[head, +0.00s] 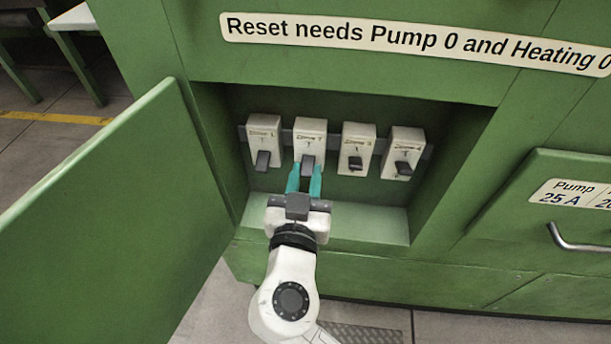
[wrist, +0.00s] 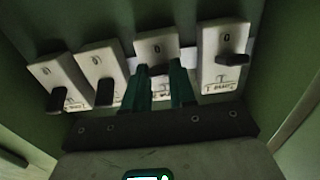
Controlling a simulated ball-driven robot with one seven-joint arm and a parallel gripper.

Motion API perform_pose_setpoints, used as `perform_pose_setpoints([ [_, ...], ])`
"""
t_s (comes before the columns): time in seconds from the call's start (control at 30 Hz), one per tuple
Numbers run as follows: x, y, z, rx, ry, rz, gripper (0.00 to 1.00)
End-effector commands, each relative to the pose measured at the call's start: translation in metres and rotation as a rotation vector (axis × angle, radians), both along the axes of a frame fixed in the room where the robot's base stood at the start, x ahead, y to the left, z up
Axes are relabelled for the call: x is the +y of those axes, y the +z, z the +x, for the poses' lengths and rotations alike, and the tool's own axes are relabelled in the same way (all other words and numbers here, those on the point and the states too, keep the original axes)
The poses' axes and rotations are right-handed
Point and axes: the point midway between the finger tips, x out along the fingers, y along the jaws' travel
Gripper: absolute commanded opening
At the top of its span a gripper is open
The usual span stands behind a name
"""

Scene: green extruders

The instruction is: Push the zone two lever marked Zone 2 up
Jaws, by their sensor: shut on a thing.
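The Zone 2 switch (head: 310,132) is a white block, second from the left in a row inside the open green cabinet. Its dark lever (head: 308,160) points down and is partly hidden by my fingers. My gripper (head: 305,178) has its teal fingers around this lever, shut on it from the front. In the wrist view, which is turned upside down, the fingers (wrist: 160,88) sit on either side of the dark lever (wrist: 158,70), over the Zone 2 block (wrist: 155,45).
The Zone 1 lever (head: 263,161) beside it points down. The open cabinet door (head: 110,215) stands at the left. The recess has a ledge (head: 370,222) below the switches and side walls close by.

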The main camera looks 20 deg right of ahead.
Motion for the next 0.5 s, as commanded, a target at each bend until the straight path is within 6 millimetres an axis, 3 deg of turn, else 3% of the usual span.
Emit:
perform_pose_setpoints([
  [0.5, 0.001, 0.012, -0.001, 0.089, 0.001, 0.051, 0.0],
])
